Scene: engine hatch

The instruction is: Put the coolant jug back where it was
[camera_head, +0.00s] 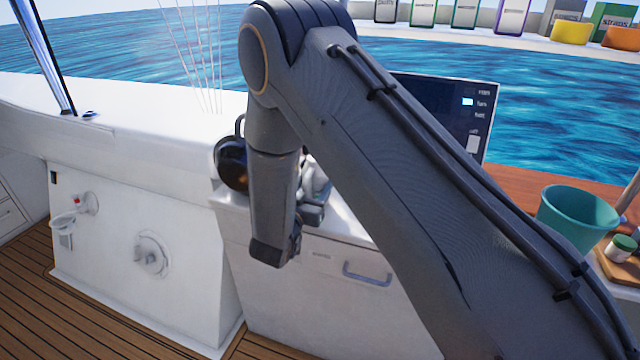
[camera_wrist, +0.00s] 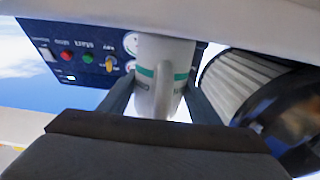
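The coolant jug (camera_wrist: 160,88), white with a teal band, stands between the two fingers of my gripper (camera_wrist: 163,100) in the wrist view. Both fingers appear to press on its sides. Its top is cut off by a pale edge across the upper part of the view. In the head view my gripper (camera_head: 312,212) is at the open engine box, partly behind my arm. A white piece of the jug (camera_head: 315,178) shows beside it. I cannot tell whether the jug touches a surface below.
A ribbed filter (camera_wrist: 238,82) and a dark round part (camera_wrist: 290,115) sit close right of the jug in the wrist view. A control panel (camera_wrist: 80,58) is behind left. The white box front (camera_head: 340,275) has a handle. A teal bucket (camera_head: 575,218) stands at right.

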